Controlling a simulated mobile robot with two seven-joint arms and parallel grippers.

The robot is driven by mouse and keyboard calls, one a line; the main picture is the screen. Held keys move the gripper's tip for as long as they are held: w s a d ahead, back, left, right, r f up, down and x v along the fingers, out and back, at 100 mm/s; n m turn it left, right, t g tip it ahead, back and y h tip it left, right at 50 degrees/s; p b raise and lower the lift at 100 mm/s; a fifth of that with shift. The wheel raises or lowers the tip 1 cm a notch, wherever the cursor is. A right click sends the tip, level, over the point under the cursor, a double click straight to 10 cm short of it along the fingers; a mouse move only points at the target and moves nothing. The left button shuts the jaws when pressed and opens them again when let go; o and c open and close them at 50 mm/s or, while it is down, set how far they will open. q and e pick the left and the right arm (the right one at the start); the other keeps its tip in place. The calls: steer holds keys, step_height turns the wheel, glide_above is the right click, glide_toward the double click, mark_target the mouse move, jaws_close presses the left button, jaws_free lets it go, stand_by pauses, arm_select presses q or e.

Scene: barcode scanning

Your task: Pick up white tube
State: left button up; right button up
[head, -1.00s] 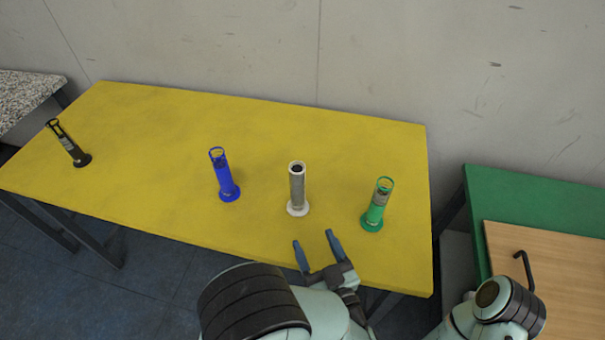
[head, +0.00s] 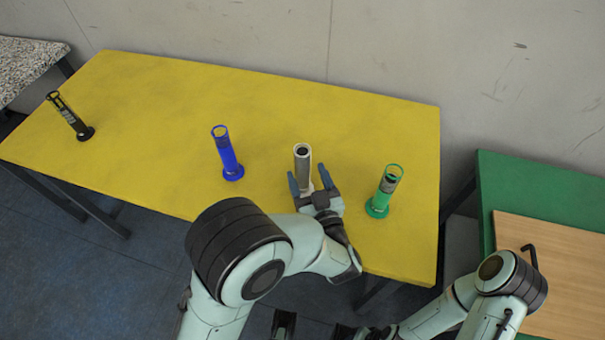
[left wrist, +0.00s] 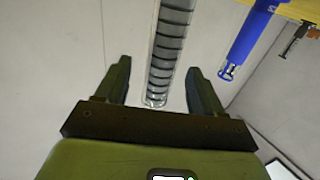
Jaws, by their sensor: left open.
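The white tube (head: 302,160) stands upright on the yellow table, right of the table's middle. Its lower part and base are partly hidden by my left gripper (head: 309,181). That gripper is open, with one finger on each side of the tube's lower part. In the left wrist view the tube (left wrist: 171,45) shows as a grey, ringed cylinder between the two open fingers (left wrist: 160,85). I cannot tell whether either finger touches it. My right arm is at the lower right of the head view, and its gripper cannot be made out clearly.
A green tube (head: 384,190) stands close to the right of my left gripper. A blue tube (head: 227,155) stands to the left, also in the left wrist view (left wrist: 250,38). A black tube (head: 70,116) stands far left. The yellow table (head: 150,120) is clear between them.

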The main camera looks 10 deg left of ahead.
mark_target(305, 172)
arm_select(q)
steer(key=x, duration=0.4)
steer(key=shift+s, duration=0.1)
jaws_close()
steer(key=shift+r, duration=0.1)
